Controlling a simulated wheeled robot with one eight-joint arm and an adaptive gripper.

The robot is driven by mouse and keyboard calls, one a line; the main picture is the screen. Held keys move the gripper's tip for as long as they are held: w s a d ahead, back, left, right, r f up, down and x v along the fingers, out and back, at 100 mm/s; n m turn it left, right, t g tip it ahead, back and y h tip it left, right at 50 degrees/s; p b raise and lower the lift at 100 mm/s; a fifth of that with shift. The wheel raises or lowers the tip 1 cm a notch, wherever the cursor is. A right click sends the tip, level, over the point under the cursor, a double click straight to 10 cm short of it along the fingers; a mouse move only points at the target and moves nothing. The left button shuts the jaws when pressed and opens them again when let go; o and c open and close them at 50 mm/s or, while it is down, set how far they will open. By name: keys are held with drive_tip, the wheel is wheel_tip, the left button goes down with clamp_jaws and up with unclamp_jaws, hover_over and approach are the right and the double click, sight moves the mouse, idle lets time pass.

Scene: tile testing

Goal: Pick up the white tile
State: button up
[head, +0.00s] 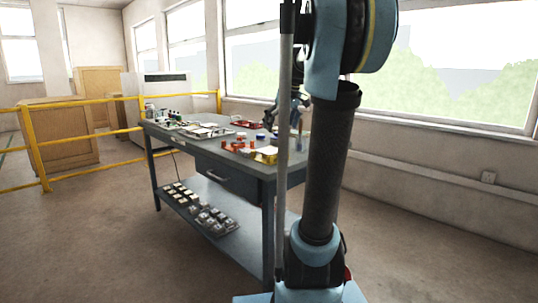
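A grey workbench (186,143) stands in the middle of the head view. Pale flat pieces (206,131) lie on a tray on its top; I cannot tell which, if any, is the white tile. More small whitish pieces (213,221) sit in rows on the bench's lower shelf. My gripper (270,124) appears small and dark above the right part of the bench top, just left of my arm and pole. It is partly hidden, and I cannot tell whether it is open or holds anything.
Orange parts (239,146), a yellow container (266,155) and a red tray (247,124) crowd the bench top near my gripper. A yellow railing (80,141) runs behind the bench to the left. The floor in front is clear.

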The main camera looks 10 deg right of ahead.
drive_tip(key=w+d+r+n, duration=0.15)
drive_tip(key=w+r, duration=0.25)
drive_tip(key=w, duration=0.4)
hover_over(269, 150)
drive_tip(key=s+d, duration=0.1)
drive_tip(key=d, duration=0.1)
drive_tip(key=shift+y, duration=0.3)
wheel_tip(269, 150, down, 11)
drive_tip(key=shift+s+a+r, duration=0.1)
drive_tip(key=shift+s, duration=0.05)
drive_tip(key=shift+x, duration=2.7)
drive_tip(key=shift+s+f, duration=0.1)
drive_tip(key=shift+f, duration=0.2)
drive_tip(key=c, duration=1.1)
